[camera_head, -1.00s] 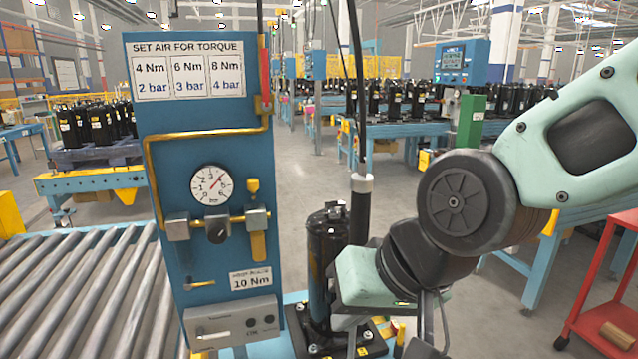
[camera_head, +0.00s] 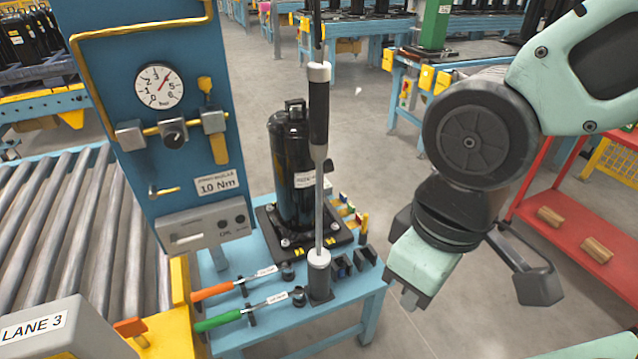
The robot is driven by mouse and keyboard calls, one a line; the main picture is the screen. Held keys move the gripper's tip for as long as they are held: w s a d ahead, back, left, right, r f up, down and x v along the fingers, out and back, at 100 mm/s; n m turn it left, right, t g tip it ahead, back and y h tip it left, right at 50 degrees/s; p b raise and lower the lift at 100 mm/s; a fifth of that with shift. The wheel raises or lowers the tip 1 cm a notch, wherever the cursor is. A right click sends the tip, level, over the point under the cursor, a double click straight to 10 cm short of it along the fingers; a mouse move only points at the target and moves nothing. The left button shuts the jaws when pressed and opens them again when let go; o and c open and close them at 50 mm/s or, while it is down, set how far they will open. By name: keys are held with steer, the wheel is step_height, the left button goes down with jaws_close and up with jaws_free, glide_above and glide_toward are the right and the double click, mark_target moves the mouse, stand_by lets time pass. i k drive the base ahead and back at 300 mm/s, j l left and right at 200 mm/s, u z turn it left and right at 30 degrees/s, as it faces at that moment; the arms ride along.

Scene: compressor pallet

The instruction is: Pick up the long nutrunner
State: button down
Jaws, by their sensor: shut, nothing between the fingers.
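The long nutrunner (camera_head: 318,115) hangs upright on a dark cable or hose. It has a black grip with pale collars and a long thin steel shaft. The shaft's lower end meets a grey cylindrical holder (camera_head: 319,273) on the blue bench; the tip is hidden there. My gripper (camera_head: 409,299) is shut and empty, pointing down to the right of the nutrunner and apart from it. It is beyond the bench's right edge in the picture.
A black compressor (camera_head: 292,165) stands on the bench (camera_head: 350,312) behind the nutrunner. Orange-handled (camera_head: 211,291) and green-handled (camera_head: 217,320) tools lie left of the holder. The blue torque panel (camera_head: 105,85) rises at left. A red cart (camera_head: 565,228) stands at right.

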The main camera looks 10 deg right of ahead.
mark_target(318, 70)
steer(key=u, duration=2)
steer(key=z, duration=1.7)
steer(key=j+z, duration=0.35)
steer(key=j, duration=0.4)
